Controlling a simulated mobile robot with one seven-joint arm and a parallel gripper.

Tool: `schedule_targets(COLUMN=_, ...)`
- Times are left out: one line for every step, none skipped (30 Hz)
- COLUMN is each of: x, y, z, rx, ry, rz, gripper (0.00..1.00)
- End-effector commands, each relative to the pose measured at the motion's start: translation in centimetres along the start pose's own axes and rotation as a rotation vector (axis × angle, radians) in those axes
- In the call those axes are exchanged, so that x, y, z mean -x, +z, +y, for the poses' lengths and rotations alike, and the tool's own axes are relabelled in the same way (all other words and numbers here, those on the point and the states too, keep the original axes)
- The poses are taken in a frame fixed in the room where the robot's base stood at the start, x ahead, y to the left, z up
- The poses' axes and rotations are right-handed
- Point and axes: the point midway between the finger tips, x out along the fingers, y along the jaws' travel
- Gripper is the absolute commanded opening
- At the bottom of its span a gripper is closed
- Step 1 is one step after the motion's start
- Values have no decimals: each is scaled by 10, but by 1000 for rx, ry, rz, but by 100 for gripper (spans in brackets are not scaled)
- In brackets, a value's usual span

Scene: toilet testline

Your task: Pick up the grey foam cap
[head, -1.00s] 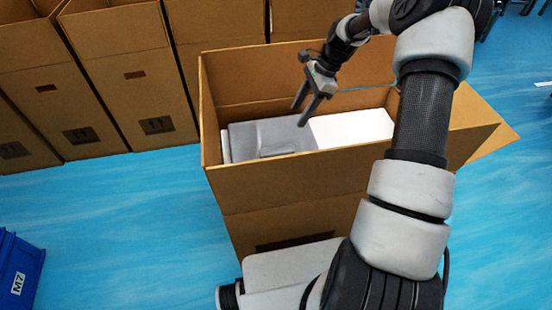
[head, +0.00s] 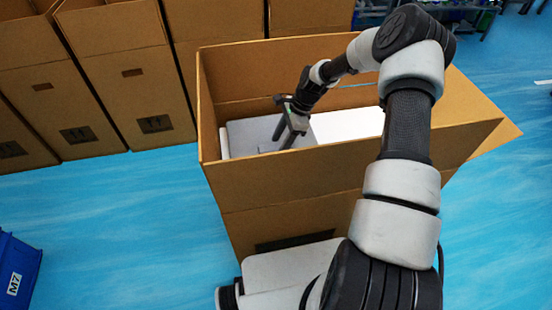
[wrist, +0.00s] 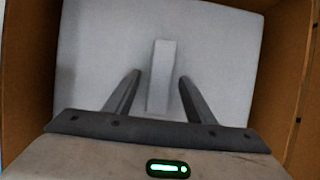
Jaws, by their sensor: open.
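The grey foam cap (head: 246,134) lies inside the open cardboard box (head: 245,189), in the left part of it. In the wrist view the grey foam cap (wrist: 222,54) fills most of the picture, with a narrow raised ridge (wrist: 161,75) in its middle. My gripper (head: 281,141) is inside the box over the cap. In the wrist view my gripper (wrist: 159,80) is open, with one finger on each side of the ridge and a gap to it. I cannot tell whether the fingertips touch the cap.
A white block (head: 350,125) sits right of the cap in the same box. The box walls rise around my gripper. More cardboard boxes (head: 120,80) stand behind at the left. A blue crate (head: 18,270) is at the lower left on the blue floor.

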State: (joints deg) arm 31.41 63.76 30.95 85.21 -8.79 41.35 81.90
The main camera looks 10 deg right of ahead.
Motion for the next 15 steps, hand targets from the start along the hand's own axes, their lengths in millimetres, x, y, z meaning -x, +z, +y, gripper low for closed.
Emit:
schedule_targets(x=-5, y=0, z=0, rx=1, ry=-1, rz=0, gripper=50)
schedule_targets(x=-6, y=0, z=0, rx=1, ry=-1, rz=0, gripper=50)
schedule_targets(x=-7, y=0, z=0, rx=0, ry=-1, rz=0, gripper=50)
schedule_targets(x=-8, y=0, z=0, rx=0, ry=-1, rz=0, gripper=50)
schedule_targets(x=-8, y=0, z=0, rx=0, ry=-1, rz=0, gripper=50)
schedule_targets(x=-8, y=0, z=-1, rx=0, ry=-1, rz=0, gripper=50)
schedule_targets(x=-8, y=0, z=-1, rx=0, ry=-1, rz=0, gripper=50)
schedule_targets(x=-8, y=0, z=0, rx=0, ry=-1, rz=0, gripper=50)
schedule_targets(x=-7, y=0, z=-1, rx=0, ry=-1, rz=0, gripper=50)
schedule_targets(x=-7, y=0, z=0, rx=0, ry=-1, rz=0, gripper=47)
schedule_targets(x=-7, y=0, z=0, rx=0, ry=-1, rz=0, gripper=42)
schedule_targets(x=-7, y=0, z=0, rx=0, ry=-1, rz=0, gripper=35)
schedule_targets(x=-7, y=0, z=0, rx=0, ry=-1, rz=0, gripper=30)
schedule_targets(x=-7, y=0, z=0, rx=0, ry=-1, rz=0, gripper=25)
schedule_targets(x=-7, y=0, z=0, rx=0, ry=-1, rz=0, gripper=18)
